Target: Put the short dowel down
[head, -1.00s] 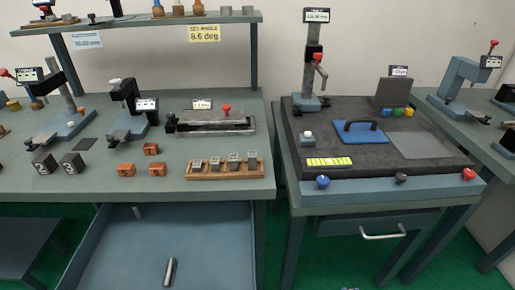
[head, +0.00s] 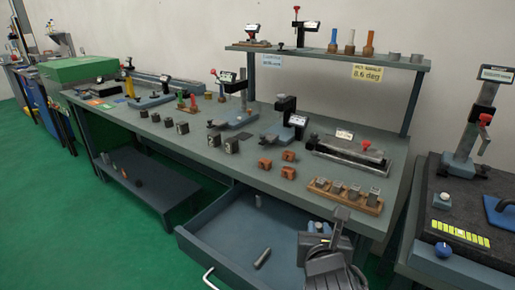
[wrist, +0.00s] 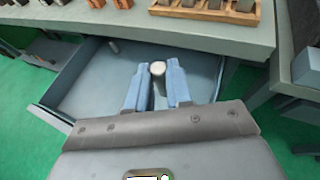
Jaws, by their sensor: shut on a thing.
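My gripper (wrist: 158,85) is shut on the short dowel (wrist: 158,69), a pale-ended cylinder upright between the two blue fingers in the wrist view. Behind it lies the floor of the open blue drawer; I cannot tell the height of the dowel above it. In the head view my gripper (head: 318,232) is over the drawer's right part, and the dowel is small and hard to make out there. A grey cylinder (head: 262,258) lies in the drawer, and a small one (head: 258,200) stands near its back; the latter also shows in the wrist view (wrist: 113,46).
The open drawer (head: 215,245) juts out below the bench (head: 240,165). A wooden rack with metal blocks (head: 345,196) and orange blocks (head: 288,172) stand on the bench above. Another bench (head: 440,262) is at the right. The drawer's left part has clear floor.

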